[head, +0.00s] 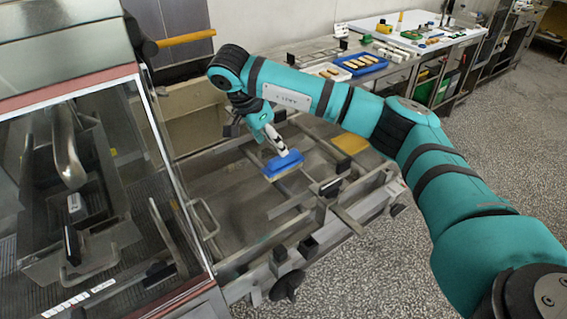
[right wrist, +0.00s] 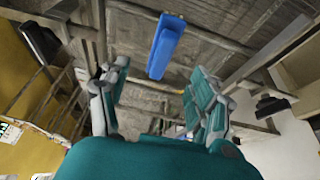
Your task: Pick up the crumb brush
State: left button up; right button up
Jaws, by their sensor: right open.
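The crumb brush has a blue back (head: 284,162) and a pale yellow bristle side underneath. It is over the machine's grey bed, near its rails. My right gripper (head: 278,143) points down at the brush from above, and its tips overlap the brush's far edge in the head view. In the right wrist view the brush (right wrist: 166,47) lies beyond the open fingers (right wrist: 158,88), roughly in line with the gap between them. Nothing is between the fingers. My left gripper is not in view.
A glass-sided machine hood (head: 85,190) stands at the left. Metal rails and black clamps (head: 330,187) surround the bed. Behind is a bench with a blue tray (head: 361,64) of several brown pieces.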

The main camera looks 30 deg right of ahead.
aim_at(284, 159)
jog(key=p+x, duration=0.1)
jog(key=x, duration=0.2)
jog(key=shift+w+d+f, duration=0.15)
jog(key=shift+d+f, duration=0.05)
jog(key=shift+f, duration=0.15)
jog(key=shift+d+f, duration=0.1)
jog(key=shift+f, duration=0.05)
jog(key=shift+d+f, duration=0.15)
jog(key=shift+f, duration=0.05)
jog(key=p+x, duration=0.2)
jog(key=x, duration=0.1)
jog(key=shift+w+d+f, duration=0.15)
jog(key=shift+d+f, duration=0.1)
jog(key=shift+f, duration=0.05)
jog(key=shift+d+f, duration=0.2)
jog(key=shift+f, duration=0.3)
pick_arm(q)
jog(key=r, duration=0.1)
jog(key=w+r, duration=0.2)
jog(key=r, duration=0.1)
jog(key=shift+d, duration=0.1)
pick_arm(e)
jog(key=shift+w, duration=0.1)
jog(key=c, duration=1.3)
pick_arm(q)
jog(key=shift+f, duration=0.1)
pick_arm(e)
jog(key=shift+r, duration=0.1)
